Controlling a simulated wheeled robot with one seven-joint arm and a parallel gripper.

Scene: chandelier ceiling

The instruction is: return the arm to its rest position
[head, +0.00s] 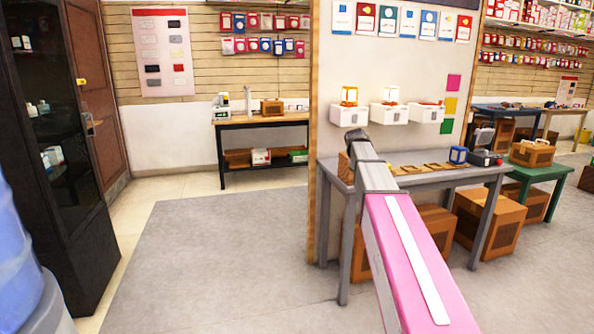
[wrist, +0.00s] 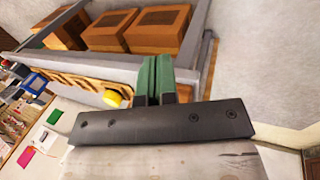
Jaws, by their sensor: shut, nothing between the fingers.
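My arm (head: 405,245), pink with a white stripe, reaches from the lower right of the head view towards the grey table (head: 415,160). Its grey far end overlaps the table's left part in that view; the fingers cannot be made out there. In the wrist view my gripper (wrist: 155,65) shows two green fingers side by side, shut with nothing between them. The table edge and the boxes under it lie behind the fingers in that view. I cannot tell the distance between fingers and table.
A wooden partition edge (head: 313,130) stands left of the table. Cardboard boxes (head: 488,222) sit under it. Three white wall boxes (head: 390,117) hang above it. A dark cabinet (head: 55,150) and a blue bottle (head: 15,265) stand at left. The grey floor (head: 215,245) between is clear.

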